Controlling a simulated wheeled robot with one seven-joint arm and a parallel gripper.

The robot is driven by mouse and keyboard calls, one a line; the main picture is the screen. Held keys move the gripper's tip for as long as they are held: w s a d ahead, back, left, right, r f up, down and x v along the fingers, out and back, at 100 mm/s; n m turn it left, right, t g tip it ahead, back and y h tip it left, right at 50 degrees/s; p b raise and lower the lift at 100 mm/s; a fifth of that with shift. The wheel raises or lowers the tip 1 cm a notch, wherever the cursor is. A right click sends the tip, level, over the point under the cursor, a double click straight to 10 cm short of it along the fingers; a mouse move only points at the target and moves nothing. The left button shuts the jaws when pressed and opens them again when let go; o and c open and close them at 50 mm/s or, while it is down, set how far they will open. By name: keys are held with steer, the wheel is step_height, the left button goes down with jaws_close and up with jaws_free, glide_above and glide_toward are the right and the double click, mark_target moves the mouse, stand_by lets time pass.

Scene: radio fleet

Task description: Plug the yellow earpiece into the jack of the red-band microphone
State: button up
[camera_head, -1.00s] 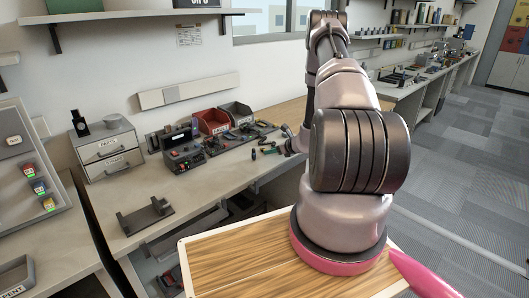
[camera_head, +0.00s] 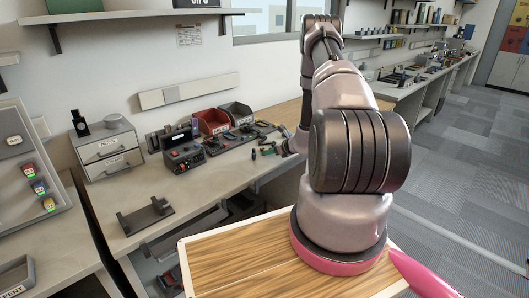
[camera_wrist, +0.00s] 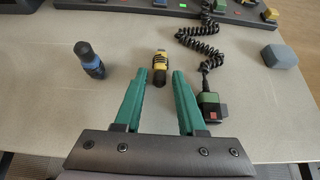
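The yellow earpiece (camera_wrist: 160,68), yellow with a dark end, lies on the bench in the wrist view. My gripper (camera_wrist: 160,73) is open, its two green fingers reaching to either side of the earpiece. I cannot tell whether they touch it or are still above it. To the right lies a dark hand microphone (camera_wrist: 211,104) with a green part, a small red mark and a coiled black cord. I cannot tell whether that mark is the red band, and its jack is not clear. In the head view my arm hides most of the gripper.
A blue-and-black piece (camera_wrist: 89,60) stands left of the fingers, and a grey block (camera_wrist: 279,56) lies at right. A dark rack (camera_wrist: 235,12) runs along the back. In the head view, a drawer box (camera_head: 107,150) and red bin (camera_head: 212,121) stand on the bench.

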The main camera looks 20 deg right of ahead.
jaws_close()
steer(key=shift+r, duration=1.5)
